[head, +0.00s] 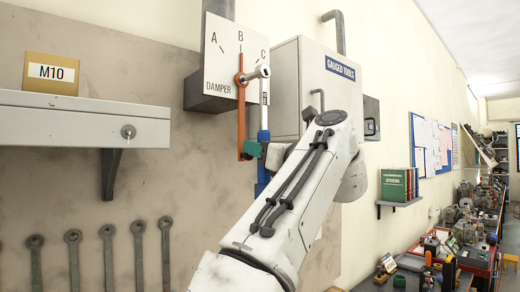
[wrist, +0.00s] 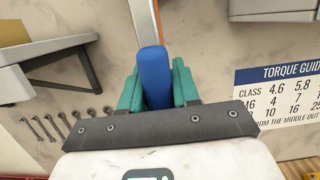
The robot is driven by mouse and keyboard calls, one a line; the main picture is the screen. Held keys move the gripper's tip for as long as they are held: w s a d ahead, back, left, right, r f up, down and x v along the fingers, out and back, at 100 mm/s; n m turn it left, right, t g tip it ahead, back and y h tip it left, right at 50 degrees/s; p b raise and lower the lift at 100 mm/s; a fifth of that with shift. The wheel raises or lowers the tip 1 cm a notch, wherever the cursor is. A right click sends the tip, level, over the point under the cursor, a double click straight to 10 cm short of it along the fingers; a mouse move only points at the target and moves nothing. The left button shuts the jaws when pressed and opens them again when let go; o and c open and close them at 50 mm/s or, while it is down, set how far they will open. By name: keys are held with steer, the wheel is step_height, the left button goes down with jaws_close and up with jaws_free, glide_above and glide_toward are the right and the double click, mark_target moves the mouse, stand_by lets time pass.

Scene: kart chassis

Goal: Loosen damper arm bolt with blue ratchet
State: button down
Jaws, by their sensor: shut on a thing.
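The white damper plate (head: 222,58), lettered A, B and C, is on the wall. Its orange damper arm (head: 241,125) hangs down from the pivot, with its upper tip toward B. My gripper (wrist: 158,88) has green fingers shut on the blue handle (wrist: 154,68). In the head view my arm hides part of the gripper.
A grey cabinet marked GAUGED TOOLS (head: 342,68) stands close right of the plate. A grey shelf (head: 70,122) with an M10 box (head: 51,73) is at left, above several hanging wrenches (head: 108,255). A torque guide sign (wrist: 290,88) is at right in the wrist view.

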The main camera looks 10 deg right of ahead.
steer(key=shift+w+a, duration=0.4)
steer(key=shift+w, duration=0.25)
stand_by(0.4)
